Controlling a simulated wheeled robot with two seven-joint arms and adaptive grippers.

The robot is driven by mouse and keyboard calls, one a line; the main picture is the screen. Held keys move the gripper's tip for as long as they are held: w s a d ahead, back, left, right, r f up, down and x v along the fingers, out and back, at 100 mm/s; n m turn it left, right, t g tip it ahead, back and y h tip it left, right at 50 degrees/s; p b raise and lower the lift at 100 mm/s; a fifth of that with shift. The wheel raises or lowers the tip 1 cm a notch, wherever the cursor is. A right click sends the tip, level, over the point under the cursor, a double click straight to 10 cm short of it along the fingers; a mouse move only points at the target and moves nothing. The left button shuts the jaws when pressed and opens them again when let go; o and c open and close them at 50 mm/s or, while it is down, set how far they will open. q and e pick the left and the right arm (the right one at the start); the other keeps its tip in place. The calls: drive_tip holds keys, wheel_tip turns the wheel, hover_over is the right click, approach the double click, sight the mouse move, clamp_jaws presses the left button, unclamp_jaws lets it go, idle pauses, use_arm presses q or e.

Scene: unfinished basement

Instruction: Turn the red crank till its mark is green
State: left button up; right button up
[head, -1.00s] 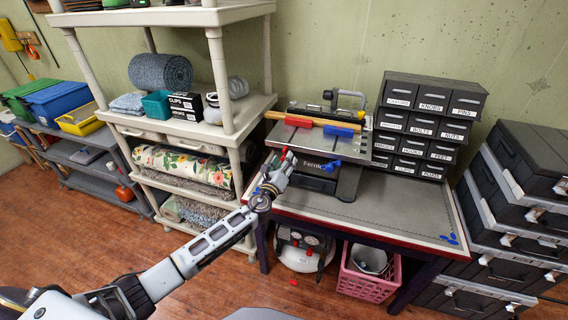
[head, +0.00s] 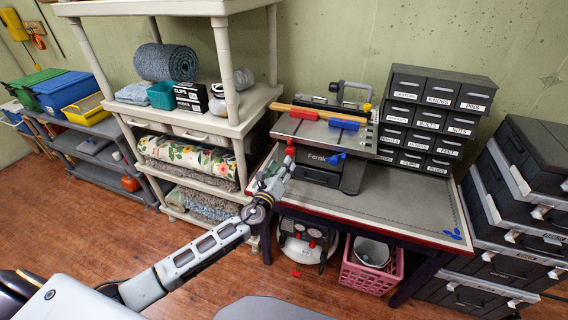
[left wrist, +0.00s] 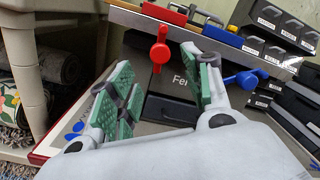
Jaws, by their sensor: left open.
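The red crank (head: 290,148) is on the left front of the grey bench machine marked "Fern…" (head: 318,176). I see no green mark. My right gripper is not in view.
The machine stands on a workbench (head: 405,210), left of grey labelled drawers (head: 430,118). A red block (head: 303,114) and a blue block (head: 344,124) lie on its top. Black cases (head: 520,220) are stacked at right.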

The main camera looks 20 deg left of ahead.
use_arm(q)
drive_tip(key=shift+s+a+f, duration=0.1)
drive_tip(key=shift+s, duration=1.1)
drive_tip(key=shift+s+f, duration=0.1)
drive_tip(key=shift+s, duration=1.05)
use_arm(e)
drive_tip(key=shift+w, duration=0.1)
use_arm(q)
drive_tip(key=shift+s+r+n+g+b, duration=0.15)
drive_tip(key=shift+n+b, duration=1.05)
drive_tip(key=shift+n, duration=3.7)
drive_tip(key=shift+r+n+g+b, duration=0.15)
drive_tip(key=shift+n+b, duration=1.05)
drive_tip(key=shift+n, duration=3.7)
drive_tip(key=shift+s+r+n+g+b, duration=0.15)
drive_tip(key=shift+n+b, duration=1.05)
drive_tip(key=shift+n, duration=3.7)
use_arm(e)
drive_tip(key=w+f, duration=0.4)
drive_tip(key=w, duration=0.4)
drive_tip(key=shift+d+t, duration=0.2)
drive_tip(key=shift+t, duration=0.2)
use_arm(q)
drive_tip(key=shift+w, duration=0.1)
